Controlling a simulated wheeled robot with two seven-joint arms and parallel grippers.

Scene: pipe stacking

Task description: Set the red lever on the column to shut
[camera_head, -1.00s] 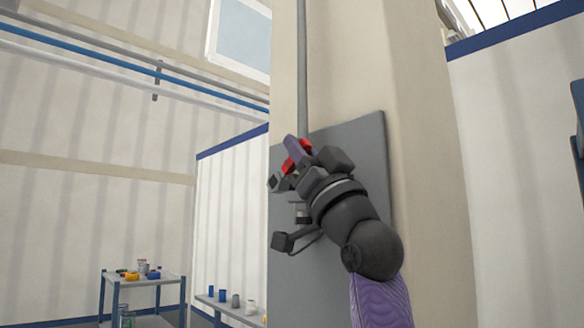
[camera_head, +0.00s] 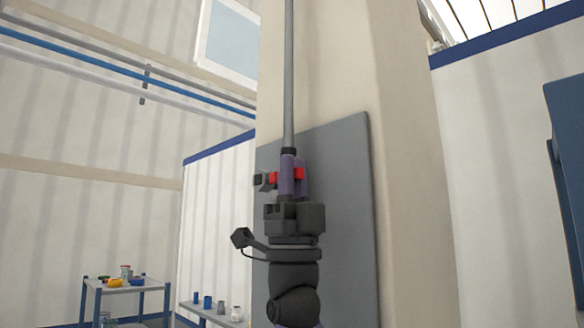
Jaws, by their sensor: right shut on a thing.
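The red lever (camera_head: 299,174) shows as small red patches on both sides of my right gripper's fingers, on the grey panel (camera_head: 345,220) of the column (camera_head: 330,70). My right gripper (camera_head: 291,172) points upward and is shut on the lever. Its purple fingers and dark body cover most of the lever and the valve behind it. A grey pipe (camera_head: 289,80) runs up from just above the fingers. A small grey block (camera_head: 264,181) shows left of the lever. My left gripper is not in view.
A small table (camera_head: 125,288) with several colored items stands at the lower left. A low bench (camera_head: 212,315) with several cups stands right of it. A dark blue object (camera_head: 565,170) is at the right edge. The space around the panel looks clear.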

